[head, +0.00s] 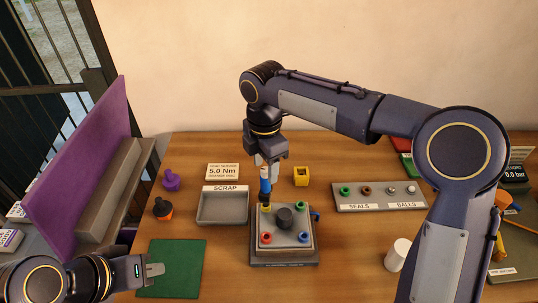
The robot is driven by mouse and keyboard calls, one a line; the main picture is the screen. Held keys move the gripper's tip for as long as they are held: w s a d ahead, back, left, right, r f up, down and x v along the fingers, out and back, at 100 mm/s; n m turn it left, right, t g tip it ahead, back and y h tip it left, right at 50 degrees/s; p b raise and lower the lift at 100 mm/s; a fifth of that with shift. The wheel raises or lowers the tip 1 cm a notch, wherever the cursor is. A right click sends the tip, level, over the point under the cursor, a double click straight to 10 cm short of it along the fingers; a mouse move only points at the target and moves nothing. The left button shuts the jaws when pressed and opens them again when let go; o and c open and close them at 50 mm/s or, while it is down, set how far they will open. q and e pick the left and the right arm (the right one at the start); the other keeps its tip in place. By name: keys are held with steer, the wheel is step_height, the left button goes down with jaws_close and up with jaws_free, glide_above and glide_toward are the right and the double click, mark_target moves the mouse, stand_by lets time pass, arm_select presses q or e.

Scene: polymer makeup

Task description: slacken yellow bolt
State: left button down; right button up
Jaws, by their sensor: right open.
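The grey block (284,242) sits on a dark base at the table's middle, with a dark round knob (285,217) at its centre. Coloured bolts sit at its corners, a red bolt (266,238) and a blue bolt (303,237) at the front. The yellow bolt (266,207) is at the back left corner, partly hidden by a blue-handled tool (265,186) standing over it. My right gripper (265,162) points down at the tool's top with its jaws open; contact cannot be told. My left gripper (154,269) is low at the left, over the green mat, seen side-on.
A grey SCRAP tray (222,222) is left of the block. A yellow square holder (301,176) stands behind it. A SEALS and BALLS tray (378,207) and a white cup (397,254) are to the right. The green mat (180,255) is bare at the front left.

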mark_target(266, 179)
steer(key=shift+f, duration=2.7)
jaws_close()
